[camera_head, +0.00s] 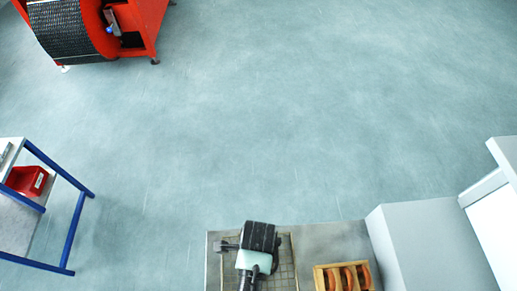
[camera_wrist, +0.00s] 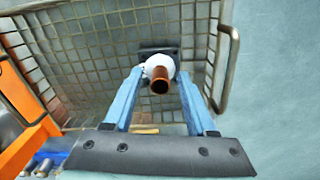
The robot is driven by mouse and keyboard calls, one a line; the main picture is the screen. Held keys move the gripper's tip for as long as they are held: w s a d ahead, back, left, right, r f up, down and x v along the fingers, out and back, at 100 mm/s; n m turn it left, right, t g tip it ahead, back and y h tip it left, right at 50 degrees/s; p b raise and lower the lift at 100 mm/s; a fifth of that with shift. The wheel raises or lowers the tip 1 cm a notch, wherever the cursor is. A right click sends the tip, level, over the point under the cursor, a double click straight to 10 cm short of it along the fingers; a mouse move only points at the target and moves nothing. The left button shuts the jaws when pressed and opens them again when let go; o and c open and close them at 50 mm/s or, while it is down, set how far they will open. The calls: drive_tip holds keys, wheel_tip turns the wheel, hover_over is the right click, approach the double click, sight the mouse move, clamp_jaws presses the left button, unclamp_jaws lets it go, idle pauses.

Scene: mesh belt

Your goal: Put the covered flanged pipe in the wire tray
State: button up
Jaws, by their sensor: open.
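The covered flanged pipe (camera_wrist: 158,65) has a white covered body, a copper-coloured open end facing the camera and a dark flange at its far end. It shows in the wrist view inside the wire tray (camera_wrist: 88,50), against the grey mesh. My gripper (camera_wrist: 160,77) is open, its two blue fingers on either side of the pipe. Gaps seem to show beside the pipe, but contact is hard to judge. In the head view the tray (camera_head: 287,272) lies on a grey surface, partly covered by my arm; the pipe and fingertips are hidden there.
A wooden box (camera_head: 320,278) with orange rings stands right of the tray, beside a pale block (camera_head: 430,245). A blue-framed table (camera_head: 70,235) with a red bin (camera_head: 26,180) is at left. A red machine (camera_head: 145,22) stands far back. The floor between is clear.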

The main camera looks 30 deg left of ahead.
wheel_tip(320, 180, up, 12)
drive_tip(key=shift+b, duration=0.45)
drive_tip(key=shift+w+f, duration=0.1)
drive_tip(key=w+a+r+n+t+y, duration=0.1)
drive_tip(key=w+r+n+t+y, duration=0.15)
drive_tip(key=w+r+t, duration=0.85)
drive_tip(key=w+d+r+n+t, duration=0.1)
drive_tip(key=w+r+n, duration=0.1)
drive_tip(key=w+r, duration=0.5)
drive_tip(key=w+d+r+n+t, duration=0.15)
drive_tip(key=w+r, duration=0.25)
drive_tip(key=r, duration=0.8)
drive_tip(key=d+r+n+t, duration=0.3)
drive_tip(key=r+t, duration=0.3)
drive_tip(key=r, duration=0.9)
drive_tip(key=s+d+r+n+t+h, duration=0.1)
drive_tip(key=s+r+t, duration=0.3)
drive_tip(key=r, duration=0.6)
drive_tip(key=s+d+r+n+t+h, duration=0.2)
drive_tip(key=s+d+r+n+t, duration=0.1)
drive_tip(key=s+r, duration=0.4)
wheel_tip(320, 180, up, 3)
drive_tip(key=shift+s+d+f+t, duration=0.1)
drive_tip(key=shift+s+d+t, duration=0.15)
drive_tip(key=shift+d+t, duration=0.3)
